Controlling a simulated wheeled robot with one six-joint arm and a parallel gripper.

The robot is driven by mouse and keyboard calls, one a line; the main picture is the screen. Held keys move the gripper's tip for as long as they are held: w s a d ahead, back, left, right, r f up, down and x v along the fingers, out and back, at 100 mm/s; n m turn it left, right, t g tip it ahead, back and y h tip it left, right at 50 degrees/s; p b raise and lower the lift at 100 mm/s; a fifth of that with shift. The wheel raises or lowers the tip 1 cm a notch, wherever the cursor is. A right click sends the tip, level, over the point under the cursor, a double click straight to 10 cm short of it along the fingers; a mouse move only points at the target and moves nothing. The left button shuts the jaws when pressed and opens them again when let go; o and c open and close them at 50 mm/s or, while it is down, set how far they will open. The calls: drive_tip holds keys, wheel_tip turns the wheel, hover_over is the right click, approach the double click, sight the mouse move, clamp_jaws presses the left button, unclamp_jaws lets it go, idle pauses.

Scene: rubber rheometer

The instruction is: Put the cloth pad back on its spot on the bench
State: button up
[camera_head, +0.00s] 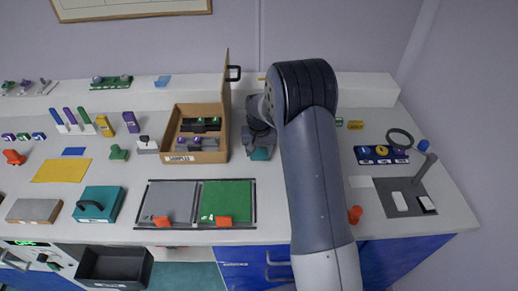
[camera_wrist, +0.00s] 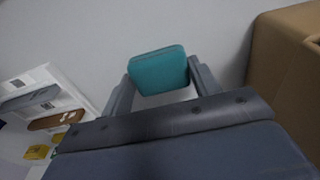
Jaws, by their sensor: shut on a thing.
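The cloth pad (camera_wrist: 158,70) is a teal, rounded block between the two fingers of my gripper (camera_wrist: 160,78) in the wrist view, and the gripper is shut on it. In the head view, a small part of the teal pad (camera_head: 260,154) shows just below my gripper (camera_head: 259,148), right of the samples box. My arm hides the bench to the right of it. The pad is over the pale bench top (camera_head: 262,185); I cannot tell whether it touches the surface.
The open cardboard samples box (camera_head: 194,157), with its lid upright, stands close to the left of my gripper. It also shows in the wrist view (camera_wrist: 285,60) at the right. A grey and green tray (camera_head: 256,205) lies in front. Bare bench lies around the pad.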

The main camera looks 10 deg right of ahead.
sight(259, 155)
drive_tip(key=shift+f, duration=0.25)
drive_tip(key=o, duration=0.9)
drive_tip(key=shift+r, duration=0.15)
drive_tip(key=r, duration=0.4)
drive_tip(key=s+r+b, duration=0.1)
drive_tip(key=r, duration=0.7)
drive_tip(key=shift+s+a+r, duration=0.1)
drive_tip(key=shift+s+a, duration=0.05)
drive_tip(key=shift+s, duration=0.1)
